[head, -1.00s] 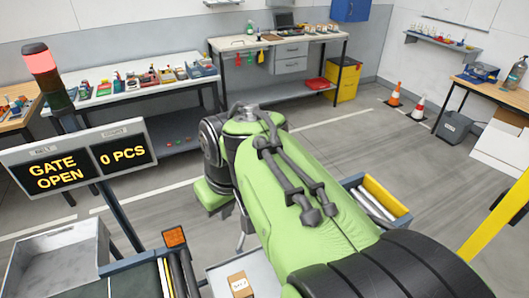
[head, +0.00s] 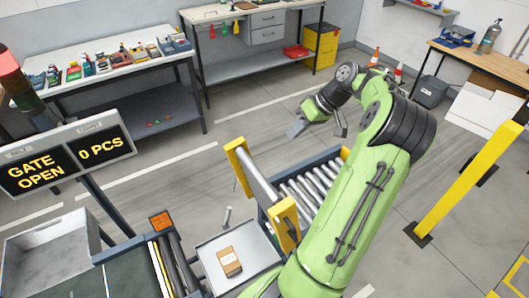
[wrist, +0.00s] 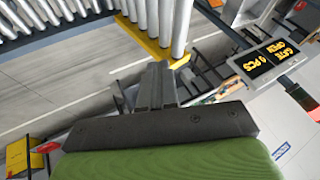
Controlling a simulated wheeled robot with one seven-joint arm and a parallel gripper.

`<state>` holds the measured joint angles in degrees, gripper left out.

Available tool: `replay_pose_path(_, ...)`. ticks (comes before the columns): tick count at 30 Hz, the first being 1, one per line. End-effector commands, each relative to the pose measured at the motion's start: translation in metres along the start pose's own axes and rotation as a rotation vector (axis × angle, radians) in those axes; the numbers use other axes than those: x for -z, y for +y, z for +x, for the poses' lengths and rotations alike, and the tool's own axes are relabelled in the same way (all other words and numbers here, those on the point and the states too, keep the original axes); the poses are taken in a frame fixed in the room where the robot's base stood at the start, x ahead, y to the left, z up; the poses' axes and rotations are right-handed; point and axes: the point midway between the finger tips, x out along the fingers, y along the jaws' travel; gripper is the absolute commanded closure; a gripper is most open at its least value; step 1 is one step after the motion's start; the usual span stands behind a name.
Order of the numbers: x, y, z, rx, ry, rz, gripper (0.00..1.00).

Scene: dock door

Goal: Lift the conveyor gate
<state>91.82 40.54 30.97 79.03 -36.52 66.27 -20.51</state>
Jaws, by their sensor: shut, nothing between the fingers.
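The roller conveyor section (head: 312,192), with grey rollers in a blue frame, lies low in the middle of the head view, partly behind my arm. At its near end a grey bar runs between two yellow end pieces (head: 237,165). I cannot tell which part is the hinge. The rollers (wrist: 165,22) and a yellow edge (wrist: 150,45) show in the wrist view. My gripper (wrist: 158,72) is shut and empty, apparently apart from the rollers. In the head view its hand is above and beyond the section. The sign (head: 66,152) reads GATE OPEN, 0 PCS.
A grey tray with a brown box (head: 229,262) sits between the roller section and the belt conveyor (head: 125,275). A yellow post (head: 470,185) stands at the right. Workbenches line the back. Open floor lies left of the rollers.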

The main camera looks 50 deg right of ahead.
Motion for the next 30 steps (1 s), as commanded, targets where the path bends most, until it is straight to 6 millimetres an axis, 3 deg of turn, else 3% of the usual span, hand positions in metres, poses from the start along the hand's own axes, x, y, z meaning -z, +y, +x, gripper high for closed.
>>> replay_pose_path(14, -0.002, -0.001, 0.103, 0.004, -0.007, 0.0, 1.0)
replay_pose_path(21, -0.004, -0.03, 0.119, -0.001, -0.006, 0.0, 1.0)
replay_pose_path(30, -0.004, -0.033, 0.122, -0.001, -0.005, 0.001, 1.0)
